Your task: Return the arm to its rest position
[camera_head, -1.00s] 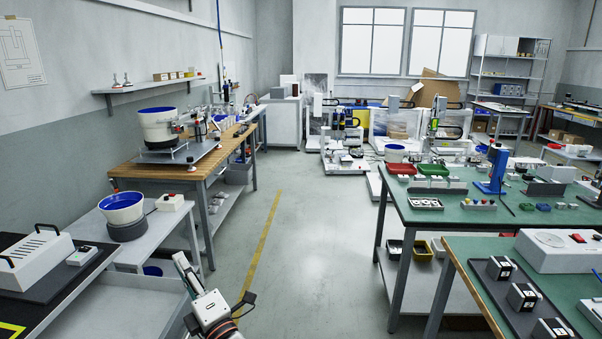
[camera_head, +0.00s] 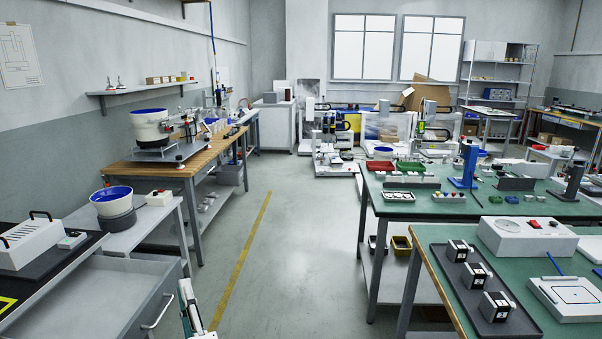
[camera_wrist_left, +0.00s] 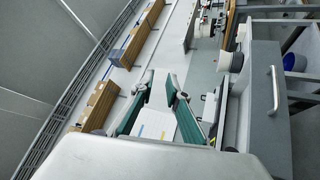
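My left gripper (camera_head: 189,300) shows only in part at the bottom edge of the head view, beside the open grey drawer's handle. In the left wrist view its two green-faced fingers (camera_wrist_left: 160,88) stand apart with nothing between them, so it is open and empty. Most of my left arm is outside the head view. My right arm and gripper are not in view.
A grey drawer (camera_head: 168,272) stands open at lower left, its handle (camera_head: 160,311) close to my left gripper. A green-topped table (camera_head: 440,262) with a tray of black parts (camera_head: 480,310) stands at right. The floor aisle (camera_head: 290,260) between is clear.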

